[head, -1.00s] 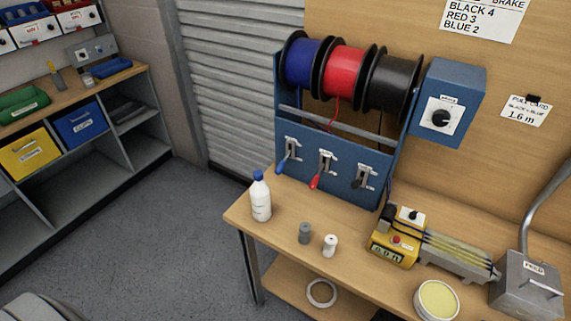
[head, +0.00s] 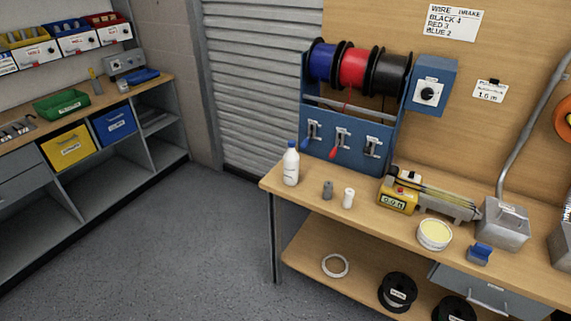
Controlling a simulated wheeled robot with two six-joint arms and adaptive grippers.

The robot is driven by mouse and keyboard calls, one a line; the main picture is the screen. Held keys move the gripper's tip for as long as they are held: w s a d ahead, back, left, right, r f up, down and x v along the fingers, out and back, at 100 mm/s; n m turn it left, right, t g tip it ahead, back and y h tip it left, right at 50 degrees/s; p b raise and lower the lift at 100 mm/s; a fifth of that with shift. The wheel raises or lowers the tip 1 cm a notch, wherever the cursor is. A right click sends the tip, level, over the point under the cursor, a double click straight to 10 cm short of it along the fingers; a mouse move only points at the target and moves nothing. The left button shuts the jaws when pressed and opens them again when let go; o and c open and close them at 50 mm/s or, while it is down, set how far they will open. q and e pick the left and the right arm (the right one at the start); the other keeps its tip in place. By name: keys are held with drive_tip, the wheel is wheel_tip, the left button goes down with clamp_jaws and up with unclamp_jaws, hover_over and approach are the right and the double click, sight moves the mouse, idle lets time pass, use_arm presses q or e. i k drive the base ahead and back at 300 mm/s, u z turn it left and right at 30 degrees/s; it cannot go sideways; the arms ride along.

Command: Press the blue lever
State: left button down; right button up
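The blue lever (head: 307,139) is the leftmost of three levers on the front of the blue spool rack (head: 345,148). It hangs below its slotted plate and points down to the left. A red lever (head: 336,152) is to its right, and a black lever (head: 369,151) is at the far right. Above them sit a blue wire spool (head: 323,61), a red spool (head: 354,67) and a black spool (head: 393,73). A red wire comes down from the red spool. Neither gripper is in view.
A white bottle (head: 291,166) stands at the bench's left corner, in front of the rack. A yellow meter (head: 397,195) and round tin (head: 435,234) are to the right. The floor (head: 190,250) is clear.

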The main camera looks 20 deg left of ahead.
sight(305, 144)
drive_tip(key=k, duration=0.3)
drive_tip(key=u, duration=0.9)
drive_tip(key=i, duration=1.65)
drive_tip(key=z, duration=0.65)
drive_tip(key=i, duration=0.45)
drive_tip(key=z, duration=0.45)
